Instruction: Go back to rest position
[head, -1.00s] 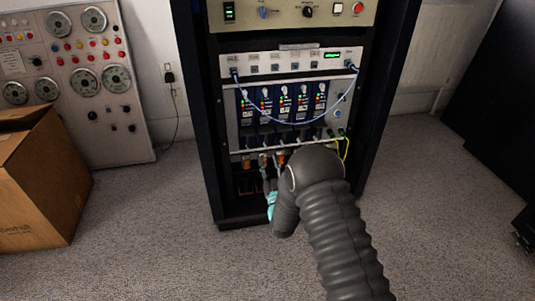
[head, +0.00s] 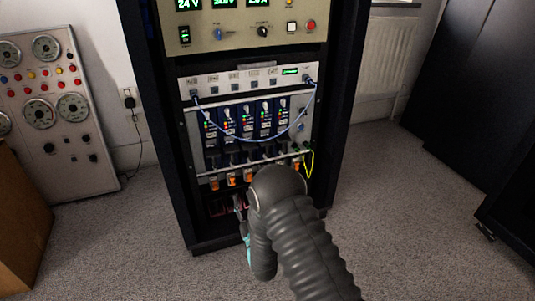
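My arm comes up from the lower right in the head view, a grey ribbed sleeve, and bends down in front of the lower part of the equipment rack (head: 173,200). My gripper (head: 240,208) is mostly hidden behind the arm's bend. Only a grey finger part and a light teal piece below it show, close to the rack's lower front. I cannot tell from here whether the fingers are open or shut, or whether they touch anything.
The rack holds a power unit (head: 240,15) with green displays, a white switch panel (head: 240,78) with a looping blue cable, and blue modules (head: 247,120) above orange connectors. A gauge panel (head: 60,130) and cardboard box (head: 20,225) stand left.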

